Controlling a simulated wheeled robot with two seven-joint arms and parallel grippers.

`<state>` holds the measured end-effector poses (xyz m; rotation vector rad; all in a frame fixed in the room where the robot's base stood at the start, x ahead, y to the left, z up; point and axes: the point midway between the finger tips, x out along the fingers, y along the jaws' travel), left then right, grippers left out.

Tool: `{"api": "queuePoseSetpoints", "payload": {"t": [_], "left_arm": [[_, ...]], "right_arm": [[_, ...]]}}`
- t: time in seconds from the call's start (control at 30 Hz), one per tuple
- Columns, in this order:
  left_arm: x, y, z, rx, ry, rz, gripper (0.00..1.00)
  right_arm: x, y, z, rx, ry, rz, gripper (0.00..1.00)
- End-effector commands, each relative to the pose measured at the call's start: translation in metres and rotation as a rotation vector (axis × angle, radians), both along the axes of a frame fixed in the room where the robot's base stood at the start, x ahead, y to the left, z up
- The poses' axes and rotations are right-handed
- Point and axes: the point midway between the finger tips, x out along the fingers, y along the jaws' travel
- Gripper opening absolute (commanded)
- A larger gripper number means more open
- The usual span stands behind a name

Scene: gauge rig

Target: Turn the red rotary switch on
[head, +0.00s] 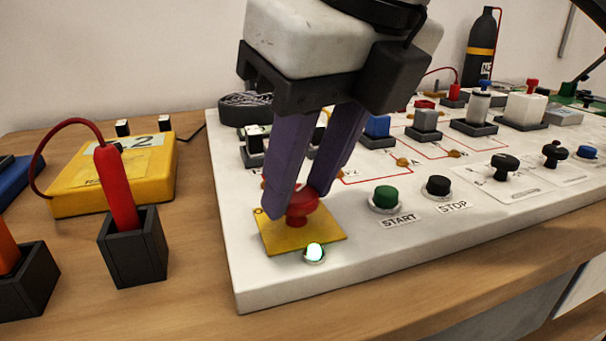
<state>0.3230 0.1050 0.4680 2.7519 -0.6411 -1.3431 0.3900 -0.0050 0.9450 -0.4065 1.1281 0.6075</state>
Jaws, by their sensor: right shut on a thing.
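The red rotary switch (301,212) stands on a yellow square plate (325,240) at the front left corner of the white panel. My right gripper (296,203) reaches down from above with purple fingers, shut on the red switch; the fingers hide part of its knob. My left gripper is not in view.
A green START button (386,197) and a black STOP button (438,187) are just right of the switch. A yellow meter (112,176), a red probe (116,188) in a black holder (136,250) and an orange-handled tool (8,252) stand left on the wooden table. A dark bottle (482,50) stands behind.

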Motion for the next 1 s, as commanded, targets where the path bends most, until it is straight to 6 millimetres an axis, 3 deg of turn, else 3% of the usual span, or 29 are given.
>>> {"api": "queuePoseSetpoints", "payload": {"t": [0.13,0.17,0.27,0.63,1.0], "left_arm": [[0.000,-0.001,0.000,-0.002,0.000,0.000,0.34],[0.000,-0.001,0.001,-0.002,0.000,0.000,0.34],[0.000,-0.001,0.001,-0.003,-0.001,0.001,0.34],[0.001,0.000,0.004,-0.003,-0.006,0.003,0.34],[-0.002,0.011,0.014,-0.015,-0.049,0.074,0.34]], "right_arm": [[0.000,-0.001,0.000,-0.002,0.001,-0.001,0.10],[0.000,-0.001,0.000,-0.002,0.001,-0.001,0.34],[0.000,0.000,0.000,-0.001,0.002,-0.001,0.50],[-0.002,-0.001,0.006,0.001,0.001,0.000,0.50],[-0.021,-0.018,0.070,0.002,-0.001,-0.001,0.50]]}}
